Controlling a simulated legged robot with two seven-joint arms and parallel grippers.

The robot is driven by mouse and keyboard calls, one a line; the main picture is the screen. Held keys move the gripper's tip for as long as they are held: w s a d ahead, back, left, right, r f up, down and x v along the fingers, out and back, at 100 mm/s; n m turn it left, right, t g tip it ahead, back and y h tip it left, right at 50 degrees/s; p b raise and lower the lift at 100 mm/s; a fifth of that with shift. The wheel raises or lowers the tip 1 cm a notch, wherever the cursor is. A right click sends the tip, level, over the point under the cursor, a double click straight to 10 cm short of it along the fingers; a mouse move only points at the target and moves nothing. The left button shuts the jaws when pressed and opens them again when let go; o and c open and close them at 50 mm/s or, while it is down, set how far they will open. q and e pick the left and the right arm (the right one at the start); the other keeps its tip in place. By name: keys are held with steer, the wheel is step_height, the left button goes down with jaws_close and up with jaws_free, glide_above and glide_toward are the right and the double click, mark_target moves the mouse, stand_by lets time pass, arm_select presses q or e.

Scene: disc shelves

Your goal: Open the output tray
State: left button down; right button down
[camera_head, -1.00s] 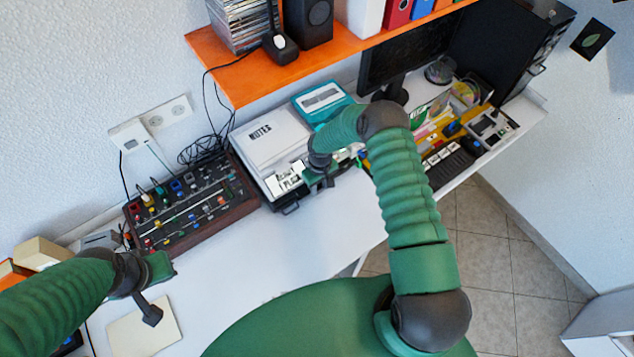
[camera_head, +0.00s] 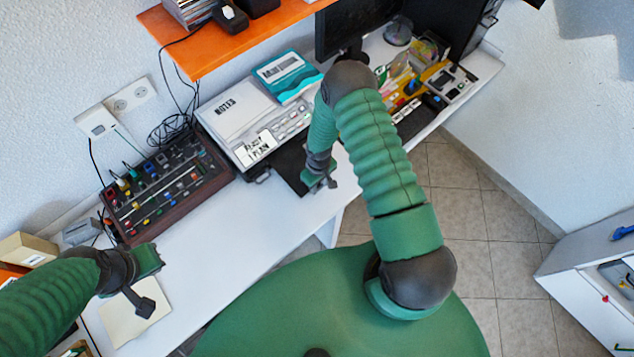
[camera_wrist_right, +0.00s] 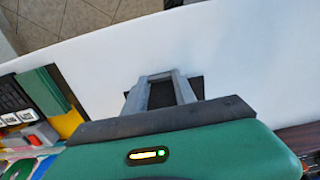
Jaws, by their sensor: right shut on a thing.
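The output tray (camera_head: 287,164) is a flat dark panel standing out from the front of the white machine (camera_head: 240,124), which bears a "NOTES" lid and a small label. My right gripper (camera_head: 320,181) is at the tray's outer end, shut on it. In the right wrist view my right gripper (camera_wrist_right: 161,80) has its grey fingers over a dark patch against the white desk; the exact grip is hard to see. My left gripper (camera_head: 150,284) is open and empty over the desk's left part, away from the machine.
A knobbed mixer (camera_head: 168,190) stands left of the machine. An orange shelf (camera_head: 220,45) hangs above. The desk (camera_head: 255,222) is clear in front. A cream pad (camera_head: 130,322) lies near my left gripper.

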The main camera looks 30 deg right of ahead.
steer(key=c, duration=1)
jaws_free()
steer(key=shift+s+d, duration=0.1)
step_height(320, 180, up, 17)
steer(key=b, duration=0.2)
steer(key=shift+f, duration=0.15)
